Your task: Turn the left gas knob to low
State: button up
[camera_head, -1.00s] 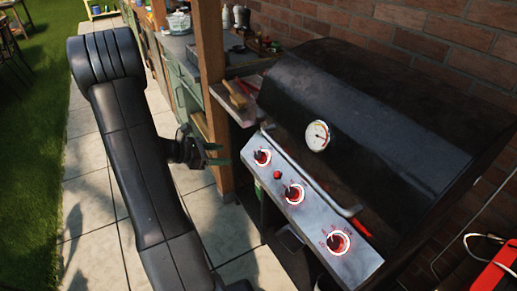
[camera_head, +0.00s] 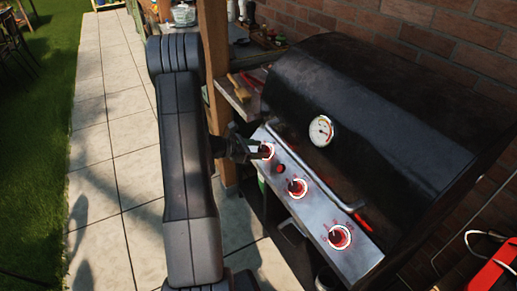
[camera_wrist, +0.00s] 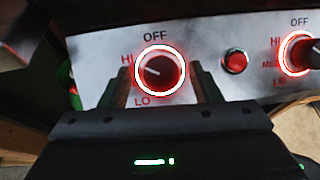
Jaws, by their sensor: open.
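The left gas knob (camera_wrist: 163,72) has a glowing red-white ring, with OFF above it, HI at its left and LO at its lower left. Its pale pointer mark lies toward the left, near the HI side. In the head view, the left knob (camera_head: 268,151) is at the far end of the grill's silver control panel (camera_head: 283,155). My gripper (camera_wrist: 162,90) is open, with one finger on each side of the knob's lower part in the wrist view. I cannot tell whether the fingers touch it. In the head view, my gripper (camera_head: 254,150) is right at this knob.
A red button (camera_wrist: 235,62) sits right of the left knob, then the middle knob (camera_head: 297,187) and the right knob (camera_head: 339,237). A handle bar (camera_head: 312,172) runs along the black lid (camera_head: 375,115). A wooden post (camera_head: 216,80) stands behind my gripper.

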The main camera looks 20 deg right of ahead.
jog(key=shift+d, duration=0.2)
jog(key=c, duration=1)
